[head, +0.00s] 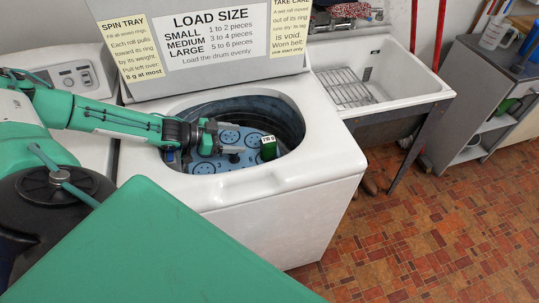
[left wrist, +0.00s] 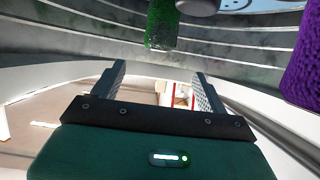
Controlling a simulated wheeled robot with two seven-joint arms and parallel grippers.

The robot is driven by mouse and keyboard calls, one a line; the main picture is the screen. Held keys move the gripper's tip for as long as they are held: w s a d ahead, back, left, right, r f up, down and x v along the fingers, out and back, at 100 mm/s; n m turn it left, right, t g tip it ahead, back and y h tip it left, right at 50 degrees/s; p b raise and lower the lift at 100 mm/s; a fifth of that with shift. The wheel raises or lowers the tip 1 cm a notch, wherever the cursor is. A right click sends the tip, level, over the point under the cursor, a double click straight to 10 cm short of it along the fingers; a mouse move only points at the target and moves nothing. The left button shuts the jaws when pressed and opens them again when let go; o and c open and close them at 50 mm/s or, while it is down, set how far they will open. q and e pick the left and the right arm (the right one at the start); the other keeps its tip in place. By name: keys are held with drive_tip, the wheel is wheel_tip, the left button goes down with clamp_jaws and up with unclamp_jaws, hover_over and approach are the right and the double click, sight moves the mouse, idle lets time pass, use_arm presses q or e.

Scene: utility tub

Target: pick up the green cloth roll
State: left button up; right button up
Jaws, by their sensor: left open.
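The green cloth roll (head: 268,148) stands upright at the right side of the blue spin tray (head: 229,136), inside the open washer drum. A pale tag with dark print lies on its top. It also shows at the top of the left wrist view (left wrist: 161,25), ahead of the jaws and apart from them. My left gripper (head: 230,150) reaches into the drum from the left, its fingers pointing toward the roll; in the left wrist view the two fingers (left wrist: 160,78) are spread with nothing between them. My right gripper is in neither view.
A purple roll (left wrist: 304,65) stands at the right of the left wrist view. A grey knob (left wrist: 197,6) is beside the green roll. The drum wall (left wrist: 240,45) curves closely around. The raised lid (head: 205,45) stands behind; a sink (head: 385,75) is at right.

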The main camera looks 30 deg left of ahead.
sight(261, 141)
use_arm(q)
drive_tip(key=x, duration=0.8)
drive_tip(key=shift+w+d+f, duration=0.15)
drive_tip(key=shift+f, duration=0.05)
drive_tip(key=shift+w+d+f+p, duration=0.15)
drive_tip(key=shift+w+d+p, duration=0.15)
drive_tip(key=shift+d, duration=0.05)
drive_tip(key=x, duration=0.3)
drive_tip(key=shift+d+p, duration=0.1)
drive_tip(key=shift+p, duration=0.25)
drive_tip(key=shift+w+d+f, duration=0.3)
drive_tip(key=shift+w+f, duration=0.05)
drive_tip(key=shift+w, duration=0.1)
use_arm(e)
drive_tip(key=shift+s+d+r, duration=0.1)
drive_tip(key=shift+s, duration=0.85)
use_arm(q)
drive_tip(key=c, duration=1)
drive_tip(key=shift+c, duration=1)
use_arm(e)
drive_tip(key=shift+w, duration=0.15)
use_arm(q)
drive_tip(key=shift+r, duration=0.15)
